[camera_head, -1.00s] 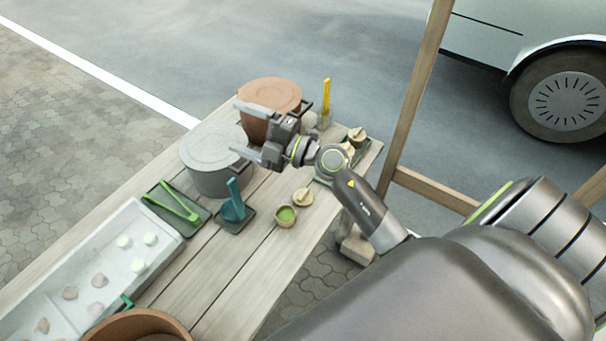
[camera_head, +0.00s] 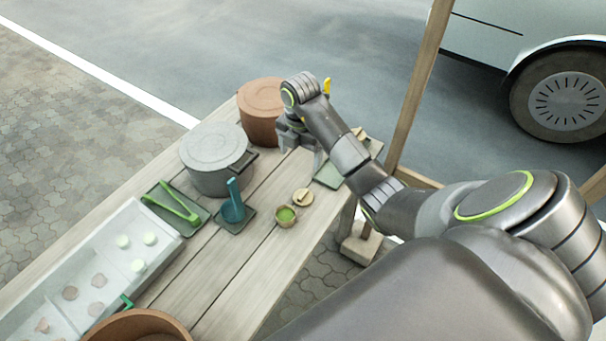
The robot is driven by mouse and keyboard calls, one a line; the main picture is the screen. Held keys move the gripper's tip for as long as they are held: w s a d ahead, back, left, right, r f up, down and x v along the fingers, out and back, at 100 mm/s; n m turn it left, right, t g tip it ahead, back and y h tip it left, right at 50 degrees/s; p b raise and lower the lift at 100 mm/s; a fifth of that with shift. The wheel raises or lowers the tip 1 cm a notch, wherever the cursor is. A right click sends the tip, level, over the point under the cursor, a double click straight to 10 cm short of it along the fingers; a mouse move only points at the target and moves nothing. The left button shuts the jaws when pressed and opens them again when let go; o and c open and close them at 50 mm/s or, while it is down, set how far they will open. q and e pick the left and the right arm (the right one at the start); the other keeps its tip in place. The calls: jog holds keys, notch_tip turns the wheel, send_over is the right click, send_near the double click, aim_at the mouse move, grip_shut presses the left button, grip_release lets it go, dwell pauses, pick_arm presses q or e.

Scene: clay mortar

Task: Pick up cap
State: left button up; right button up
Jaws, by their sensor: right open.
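A small round tan cap with a knob (camera_head: 303,197) lies on the wooden table (camera_head: 215,285), just behind a small cup with green contents (camera_head: 286,216). My right gripper (camera_head: 300,156) points down over the far right part of the table, behind the cap and apart from it. Its jaws are open and I see nothing between them. My right forearm hides much of the items at the table's far right corner, including another small tan-lidded item. My left gripper is not in view.
A grey lidded pot (camera_head: 216,165) and a terracotta pot (camera_head: 262,108) stand left of the gripper. A teal scoop (camera_head: 233,210), green tongs (camera_head: 172,203) and a white tray (camera_head: 165,232) lie farther left. A wooden post (camera_head: 418,85) rises at the right.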

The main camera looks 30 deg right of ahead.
jog(key=b, duration=1.3)
send_over(302, 194)
jog(key=shift+w+f, duration=0.1)
jog(key=shift+f, duration=6.35)
notch_tip(302, 194, down, 3)
jog(key=shift+d+b, duration=0.1)
jog(key=shift+b, duration=0.9)
jog(key=shift+f+p, duration=0.4)
jog(key=shift+f, duration=0.35)
jog(key=c, duration=1.1)
